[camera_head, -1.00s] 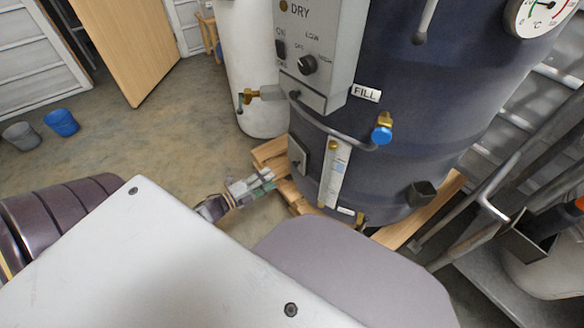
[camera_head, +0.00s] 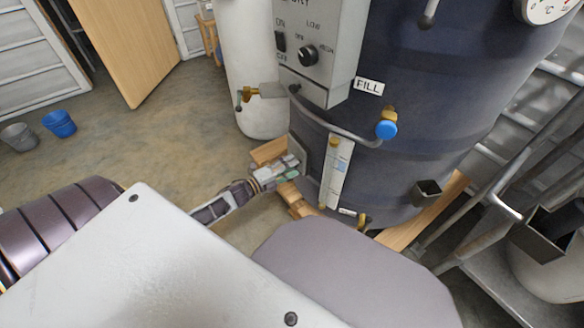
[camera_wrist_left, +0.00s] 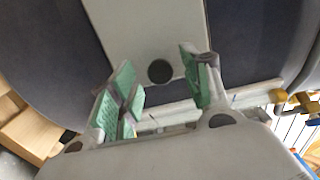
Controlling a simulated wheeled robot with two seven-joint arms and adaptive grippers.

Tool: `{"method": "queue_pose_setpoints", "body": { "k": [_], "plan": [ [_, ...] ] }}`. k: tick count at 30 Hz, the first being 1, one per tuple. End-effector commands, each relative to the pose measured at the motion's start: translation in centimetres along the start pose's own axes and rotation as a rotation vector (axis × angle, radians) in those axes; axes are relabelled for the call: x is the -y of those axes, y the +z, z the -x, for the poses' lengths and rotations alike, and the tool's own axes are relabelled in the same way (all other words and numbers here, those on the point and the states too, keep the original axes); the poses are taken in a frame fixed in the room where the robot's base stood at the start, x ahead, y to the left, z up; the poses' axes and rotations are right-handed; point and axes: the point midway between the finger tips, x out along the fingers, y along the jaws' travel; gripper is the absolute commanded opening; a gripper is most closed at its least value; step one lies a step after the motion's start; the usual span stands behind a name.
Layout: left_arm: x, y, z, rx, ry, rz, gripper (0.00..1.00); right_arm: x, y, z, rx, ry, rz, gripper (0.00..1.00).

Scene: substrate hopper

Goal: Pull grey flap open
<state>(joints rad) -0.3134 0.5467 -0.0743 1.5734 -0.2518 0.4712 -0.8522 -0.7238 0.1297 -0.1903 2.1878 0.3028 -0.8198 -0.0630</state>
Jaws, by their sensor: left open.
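The grey flap (camera_head: 298,150) is a small panel low on the left side of the dark blue tank (camera_head: 430,110) in the head view. In the left wrist view the grey flap (camera_wrist_left: 150,25) stands upright in front of me, with a dark round knob or hole (camera_wrist_left: 160,72) near its lower edge. My left gripper (camera_head: 289,167) is at the flap; it also shows in the left wrist view (camera_wrist_left: 158,70). Its green-padded fingers are open, one on each side of the dark round spot. I cannot tell whether they touch it. My right gripper is not in view.
A control box (camera_head: 318,50) and a curved grey pipe (camera_head: 335,128) with a blue-handled valve (camera_head: 386,129) are above the flap. A gauge strip (camera_head: 336,172) is to its right. Wooden beams (camera_head: 270,152) lie under the tank. The floor at left is clear up to two buckets (camera_head: 59,123).

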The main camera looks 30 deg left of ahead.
Motion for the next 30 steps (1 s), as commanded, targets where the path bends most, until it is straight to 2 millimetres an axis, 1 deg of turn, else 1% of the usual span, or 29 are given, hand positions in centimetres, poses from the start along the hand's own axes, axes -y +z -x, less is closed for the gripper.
{"method": "queue_pose_setpoints", "body": {
  "k": [1,6,17,28,30],
  "plan": [
    [-0.03,0.0,-0.39,-0.001,-0.001,0.0,0.47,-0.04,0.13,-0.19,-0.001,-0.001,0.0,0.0],
    [0.0,-0.01,-1.02,-0.001,-0.001,0.0,0.47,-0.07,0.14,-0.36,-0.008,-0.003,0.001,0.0],
    [0.04,0.01,-1.16,0.0,0.0,0.0,0.47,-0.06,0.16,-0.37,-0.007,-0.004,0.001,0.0],
    [0.02,0.01,-1.15,0.0,0.0,0.0,0.0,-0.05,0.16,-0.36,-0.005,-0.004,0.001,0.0],
    [0.02,0.0,-1.15,0.0,0.0,0.0,0.0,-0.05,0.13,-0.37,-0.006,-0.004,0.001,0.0]
  ]
}}
